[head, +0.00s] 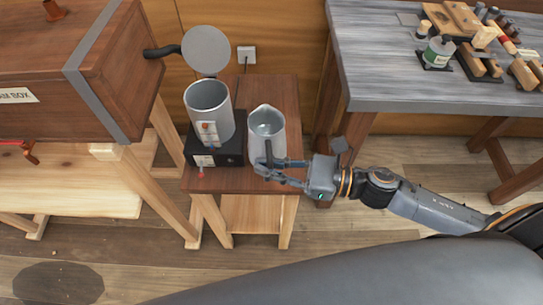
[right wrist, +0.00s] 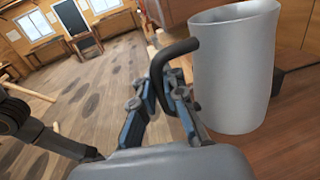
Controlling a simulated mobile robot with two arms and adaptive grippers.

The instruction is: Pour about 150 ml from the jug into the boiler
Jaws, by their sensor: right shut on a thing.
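The jug (head: 267,145) is a pale grey vessel with a spout and a dark handle, upright over the right part of the small wooden table. A blue-grey surface shows inside it. My right gripper (head: 268,170) is shut on the jug's handle from the near side; the right wrist view shows its fingers (right wrist: 160,98) around the black handle beside the grey jug (right wrist: 232,75). I cannot tell whether the jug touches the table. The boiler (head: 209,118) is a grey open cylinder on a black base, just left of the jug. Its round lid (head: 206,50) stands open behind it. My left gripper is out of view.
The small wooden table (head: 282,90) has bare wood behind the jug. A large wooden box (head: 60,75) on a trestle stands close at left. A grey workbench (head: 375,75) with a bottle (head: 438,52) and several tools is at right. A wall socket (head: 246,55) is behind.

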